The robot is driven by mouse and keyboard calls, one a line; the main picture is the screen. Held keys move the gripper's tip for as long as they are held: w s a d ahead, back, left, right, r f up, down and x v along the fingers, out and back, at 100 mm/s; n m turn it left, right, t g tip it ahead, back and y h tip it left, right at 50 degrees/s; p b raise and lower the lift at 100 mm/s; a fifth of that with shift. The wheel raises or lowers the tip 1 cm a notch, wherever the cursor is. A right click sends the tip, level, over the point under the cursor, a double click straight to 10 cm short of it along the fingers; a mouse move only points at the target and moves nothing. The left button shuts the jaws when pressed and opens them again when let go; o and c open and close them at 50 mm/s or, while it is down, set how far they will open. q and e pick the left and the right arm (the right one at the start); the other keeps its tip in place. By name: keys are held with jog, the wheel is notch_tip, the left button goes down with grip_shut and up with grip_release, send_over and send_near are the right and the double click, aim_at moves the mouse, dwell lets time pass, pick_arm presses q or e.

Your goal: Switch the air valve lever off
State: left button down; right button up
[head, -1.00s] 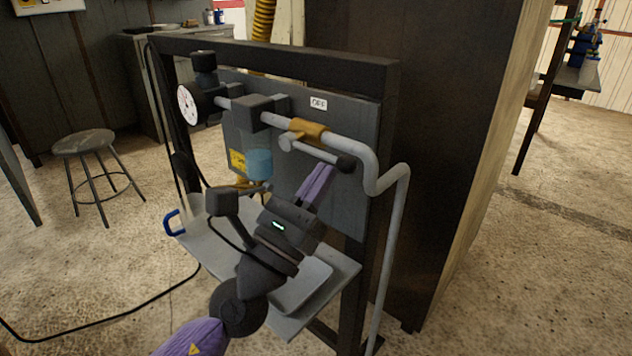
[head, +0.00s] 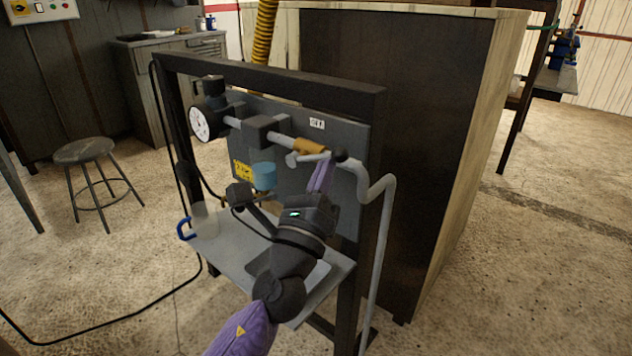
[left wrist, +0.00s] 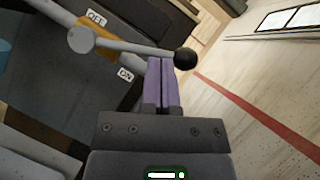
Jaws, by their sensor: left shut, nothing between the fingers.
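The air valve lever (head: 311,157) is a grey bar with a black ball knob (head: 340,155), pivoted at a brass valve (head: 309,146) on a grey pipe. In the head view it lies nearly level. In the left wrist view the lever (left wrist: 130,47) runs across the top, at an angle to the pipe, with an OFF label (left wrist: 96,17) above it and an ON label (left wrist: 126,74) below. My left gripper (head: 325,164) is shut and empty; its purple fingertips (left wrist: 161,62) are right under the bar beside the knob, seemingly touching it. My right gripper is out of view.
A dark frame (head: 270,72) holds the panel, with a gauge (head: 200,125) at left and a shelf (head: 228,240) below my left arm. The pipe (head: 381,250) bends down at right. A tall cabinet (head: 430,120) stands behind. A stool (head: 84,150) stands at far left.

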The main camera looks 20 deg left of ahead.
pick_arm(q)
jog(key=w+a+r+n+g+y+p, duration=0.1)
jog(key=a+r+n+g+y+p, duration=0.4)
jog(key=n+p, duration=1)
jog(key=r+g+p, duration=0.1)
jog(key=p, duration=0.3)
jog(key=shift+w+g, duration=0.4)
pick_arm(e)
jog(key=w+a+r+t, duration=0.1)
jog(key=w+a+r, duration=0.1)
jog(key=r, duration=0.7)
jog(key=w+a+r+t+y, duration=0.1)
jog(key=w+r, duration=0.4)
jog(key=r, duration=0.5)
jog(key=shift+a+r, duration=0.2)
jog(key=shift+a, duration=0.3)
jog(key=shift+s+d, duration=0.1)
